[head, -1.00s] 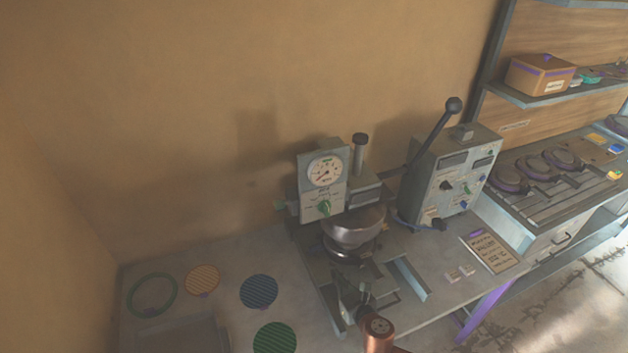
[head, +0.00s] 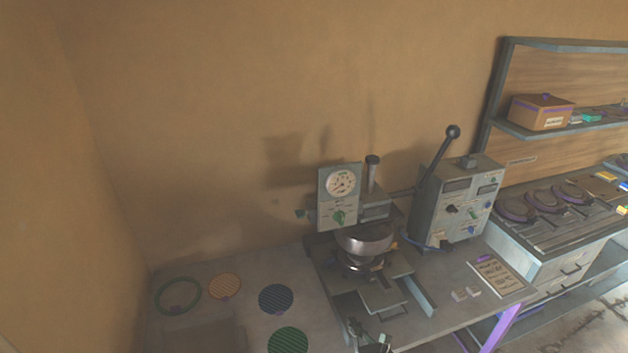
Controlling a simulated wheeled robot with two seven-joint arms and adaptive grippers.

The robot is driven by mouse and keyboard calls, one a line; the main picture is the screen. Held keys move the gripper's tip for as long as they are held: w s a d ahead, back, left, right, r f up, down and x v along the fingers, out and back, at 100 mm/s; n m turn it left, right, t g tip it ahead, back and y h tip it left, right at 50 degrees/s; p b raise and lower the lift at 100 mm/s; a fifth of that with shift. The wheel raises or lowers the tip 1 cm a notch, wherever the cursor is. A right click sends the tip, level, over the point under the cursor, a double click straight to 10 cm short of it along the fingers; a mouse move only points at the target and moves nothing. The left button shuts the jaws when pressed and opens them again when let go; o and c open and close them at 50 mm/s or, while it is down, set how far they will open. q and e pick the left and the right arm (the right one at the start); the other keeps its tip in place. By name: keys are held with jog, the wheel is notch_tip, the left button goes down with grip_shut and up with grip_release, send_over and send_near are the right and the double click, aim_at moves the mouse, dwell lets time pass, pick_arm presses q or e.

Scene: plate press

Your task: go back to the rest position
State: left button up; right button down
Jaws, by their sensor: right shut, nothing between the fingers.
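My right gripper (head: 368,336) shows at the bottom edge, just in front of the press, shut and empty. Most of it is cut off by the frame. The press (head: 338,197) stands on the bench with a round dial and a green knob on its front. Its round metal head (head: 364,239) is below the dial, over dark plates. The gripper appears apart from the press, though its exact gap is hard to tell. My left gripper is out of view.
A control box (head: 457,203) with a long black-knobbed lever stands right of the press. Flat round discs (head: 276,299) and a green ring (head: 177,296) lie on the bench at left. A clipboard (head: 495,275) lies at right. A rack (head: 560,222) holds several round plates.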

jog(key=s+d+f+m+g+h, duration=0.2)
jog(key=s+d+f+m+h, duration=0.15)
jog(key=s+d+m, duration=0.6)
jog(key=s+d+f+m+g+h, duration=0.25)
jog(key=s+d+f+m, duration=0.2)
jog(key=m, duration=0.95)
jog(key=s+d+f+m+g, duration=0.2)
jog(key=s+d+m, duration=0.1)
jog(key=s+m, duration=0.3)
jog(key=s+d+f+m+g+y, duration=0.1)
jog(key=s+d+m+g, duration=0.2)
jog(key=s, duration=0.6)
jog(key=s+d+f+m+g, duration=0.1)
jog(key=s+d+f+m, duration=0.15)
jog(key=s+m, duration=0.4)
jog(key=s+a+f+n+g, duration=0.1)
jog(key=s+f, duration=0.2)
jog(key=f, duration=2.6)
jog(key=s+f+n+g, duration=0.1)
jog(key=s+f, duration=1.5)
jog(key=s, duration=0.3)
jog(key=shift+f+y, duration=0.3)
jog(key=shift+y, duration=0.1)
